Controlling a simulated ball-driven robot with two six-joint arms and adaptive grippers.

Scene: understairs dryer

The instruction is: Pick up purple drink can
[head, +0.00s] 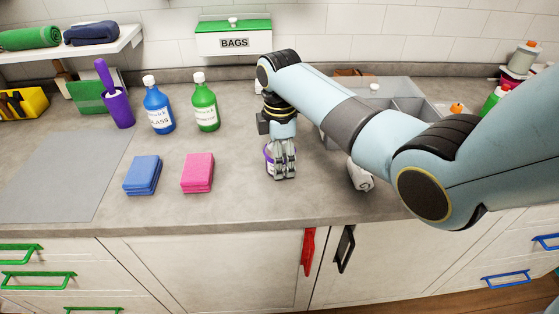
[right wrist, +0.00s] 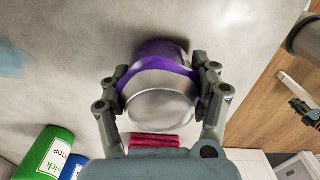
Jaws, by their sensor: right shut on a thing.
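The purple drink can (right wrist: 160,100) is between the fingers of my right gripper (right wrist: 161,88) in the right wrist view, its silver end facing the camera. My right gripper is shut on it, with a finger on each side. In the head view my right gripper (head: 282,172) points down at the counter, and a small purple part of the can (head: 268,155) shows at its left side. The fingers hide most of the can there. I cannot tell whether the can touches the counter.
Pink sponges (head: 198,173) and blue sponges (head: 143,175) lie left of the can. Blue (head: 158,108) and green (head: 205,107) bottles stand behind them. A whitish can-like object (head: 360,177) lies to the right, partly behind my arm.

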